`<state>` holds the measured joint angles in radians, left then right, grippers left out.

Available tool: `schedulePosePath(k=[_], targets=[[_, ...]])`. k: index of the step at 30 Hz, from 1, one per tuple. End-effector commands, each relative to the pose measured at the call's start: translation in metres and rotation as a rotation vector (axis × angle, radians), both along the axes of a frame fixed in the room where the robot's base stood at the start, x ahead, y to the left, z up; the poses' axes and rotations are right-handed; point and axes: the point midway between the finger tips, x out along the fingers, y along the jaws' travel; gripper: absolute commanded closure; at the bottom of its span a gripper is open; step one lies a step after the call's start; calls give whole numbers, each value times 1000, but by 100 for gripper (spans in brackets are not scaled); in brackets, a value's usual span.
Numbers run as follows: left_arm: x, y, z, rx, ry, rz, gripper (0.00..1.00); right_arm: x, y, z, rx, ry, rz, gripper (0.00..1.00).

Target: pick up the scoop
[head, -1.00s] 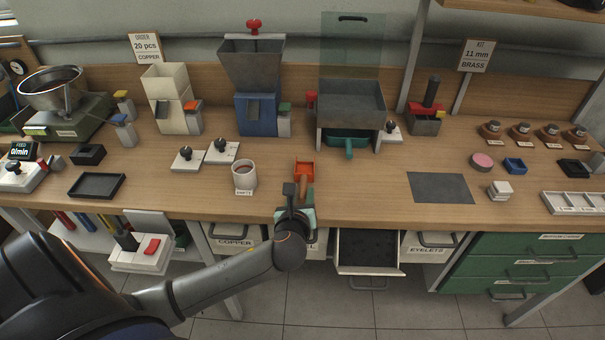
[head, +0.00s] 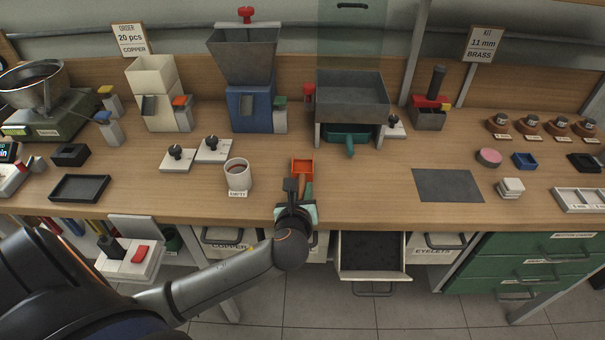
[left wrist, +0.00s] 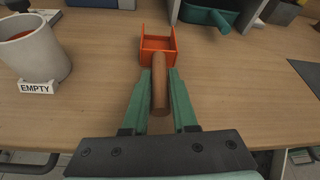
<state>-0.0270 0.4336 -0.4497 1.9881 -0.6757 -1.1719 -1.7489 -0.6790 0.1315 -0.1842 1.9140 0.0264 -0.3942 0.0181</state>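The scoop is an orange square pan with a brown wooden handle. Its pan (head: 302,167) lies on the bench near the front edge in the head view. In the left wrist view the scoop (left wrist: 160,85) has its pan pointing away and its handle toward me. My left gripper (head: 299,189) is at the handle; in the left wrist view its green fingers (left wrist: 160,78) lie on either side of the handle, very close to it. Whether both fingers press on it I cannot tell. My right gripper is not in view.
A white mug (head: 238,174) labelled EMPTY stands left of the scoop. A teal-handled tray (head: 348,134) sits under a grey hopper behind it. A dark mat (head: 447,185) lies to the right. An open drawer (head: 371,255) juts out below the bench.

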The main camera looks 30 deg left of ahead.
Motion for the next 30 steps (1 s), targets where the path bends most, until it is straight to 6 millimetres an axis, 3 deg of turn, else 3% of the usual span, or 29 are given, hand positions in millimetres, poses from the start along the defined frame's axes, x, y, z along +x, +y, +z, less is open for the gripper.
schedulePosePath(k=[1, 6, 23, 30], targets=[[0, 0, 0, 0, 0, 0, 81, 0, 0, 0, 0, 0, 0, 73], [0, 0, 0, 0, 0, 0, 100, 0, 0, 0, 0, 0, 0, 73], [0, 1, 1, 1, -2, 0, 100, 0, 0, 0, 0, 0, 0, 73], [3, 4, 9, 2, -2, 0, 100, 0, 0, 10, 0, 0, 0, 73]])
